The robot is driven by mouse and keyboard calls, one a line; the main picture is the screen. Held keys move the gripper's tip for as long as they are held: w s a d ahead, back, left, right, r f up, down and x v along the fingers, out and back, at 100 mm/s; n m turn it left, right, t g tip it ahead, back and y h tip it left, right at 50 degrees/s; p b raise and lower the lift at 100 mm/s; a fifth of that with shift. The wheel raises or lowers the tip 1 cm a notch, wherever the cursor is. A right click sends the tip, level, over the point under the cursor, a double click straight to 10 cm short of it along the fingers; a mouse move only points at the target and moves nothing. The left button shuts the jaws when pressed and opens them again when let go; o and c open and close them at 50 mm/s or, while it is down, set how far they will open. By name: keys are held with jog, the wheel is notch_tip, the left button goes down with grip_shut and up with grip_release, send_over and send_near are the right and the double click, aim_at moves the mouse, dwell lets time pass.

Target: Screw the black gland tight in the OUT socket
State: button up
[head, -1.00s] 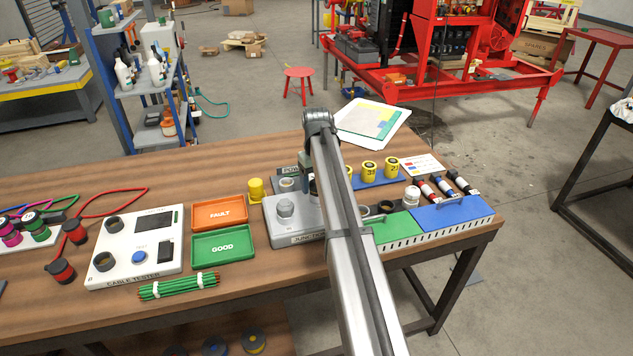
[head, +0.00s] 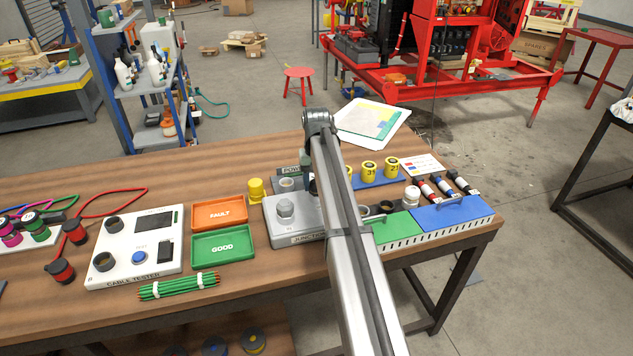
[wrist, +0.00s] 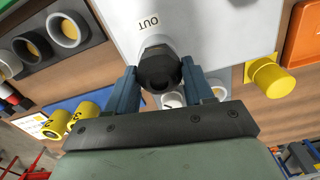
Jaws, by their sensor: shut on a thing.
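The black gland (wrist: 160,69) shows in the wrist view, standing at the box face just below the OUT lettering. My gripper (wrist: 160,80) is shut on it, one blue-grey finger on each side. The socket under the gland is hidden by it. The grey junction box (wrist: 205,25) fills the top of the wrist view. In the head view the box (head: 287,232) shows to the left of my arm, with a grey gland (head: 285,207) at its IN side.
A yellow cap (head: 256,190) stands behind the box. Orange (head: 220,213) and green (head: 223,245) trays lie to its left. A green bin (head: 397,229) and a blue bin (head: 451,214) lie to the right. Yellow numbered pieces (head: 370,170) stand behind.

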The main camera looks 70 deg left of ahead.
jog(key=shift+s+m, duration=0.1)
jog(key=shift+m, duration=2.5)
jog(key=o, duration=1.1)
jog(key=n, duration=0.4)
jog(key=shift+n, duration=2.7)
jog(key=shift+c, duration=0.4)
